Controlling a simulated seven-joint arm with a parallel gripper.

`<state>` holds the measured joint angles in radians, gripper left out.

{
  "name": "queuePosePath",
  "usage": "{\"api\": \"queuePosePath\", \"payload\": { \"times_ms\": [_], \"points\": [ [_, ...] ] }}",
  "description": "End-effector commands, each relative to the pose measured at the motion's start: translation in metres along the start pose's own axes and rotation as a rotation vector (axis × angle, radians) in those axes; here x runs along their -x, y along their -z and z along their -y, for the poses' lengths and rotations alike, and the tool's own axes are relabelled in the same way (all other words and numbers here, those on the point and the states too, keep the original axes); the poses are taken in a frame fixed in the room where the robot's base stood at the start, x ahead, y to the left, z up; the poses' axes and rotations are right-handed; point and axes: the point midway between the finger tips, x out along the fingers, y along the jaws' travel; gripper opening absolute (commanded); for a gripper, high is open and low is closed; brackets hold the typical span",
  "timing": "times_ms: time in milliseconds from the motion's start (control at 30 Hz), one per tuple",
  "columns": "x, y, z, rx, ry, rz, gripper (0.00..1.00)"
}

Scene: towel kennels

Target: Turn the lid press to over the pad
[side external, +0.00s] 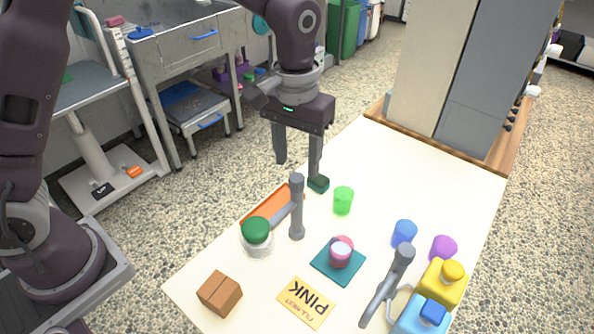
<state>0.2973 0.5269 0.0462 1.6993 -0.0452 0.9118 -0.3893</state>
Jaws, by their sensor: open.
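A grey post (297,212) stands on the table with a short grey arm (283,215) reaching to the lower left, toward a green dome (256,230) above a stacked white base; this looks like the lid press. The teal square pad (324,265) lies to the right of the post. A pink cup with a pale top (340,252) stands on the pad. My gripper (299,173) is open above and behind the post, near the table's back left edge. A dark green block (318,184) shows at its right fingertip; I cannot tell whether it is part of the finger.
A second grey post with an arm (400,264) stands at the front right, beside yellow (443,285) and blue (420,320) bottles. Green (343,200), blue (404,233) and purple (443,248) cups stand nearby.

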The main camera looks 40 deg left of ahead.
Motion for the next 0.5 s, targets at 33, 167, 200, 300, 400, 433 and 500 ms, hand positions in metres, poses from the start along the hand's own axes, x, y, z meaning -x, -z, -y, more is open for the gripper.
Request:
{"api": "queuePosePath", "payload": {
  "times_ms": [33, 167, 200, 300, 400, 433, 500],
  "points": [
    [-0.011, -0.001, 0.0, 0.0, 0.002, 0.005, 0.5],
    [-0.031, -0.001, 0.0, -0.001, 0.001, 0.002, 0.5],
    [-0.034, -0.001, 0.0, -0.001, 0.0, 0.001, 0.5],
    [-0.039, 0.0, 0.0, -0.001, -0.001, 0.0, 0.5],
    [-0.04, 0.0, 0.0, -0.001, -0.001, -0.001, 0.5],
    [-0.039, 0.0, 0.0, -0.001, -0.001, -0.001, 0.5],
    [-0.039, 0.0, 0.0, -0.001, -0.001, -0.001, 0.5]
  ]
}}
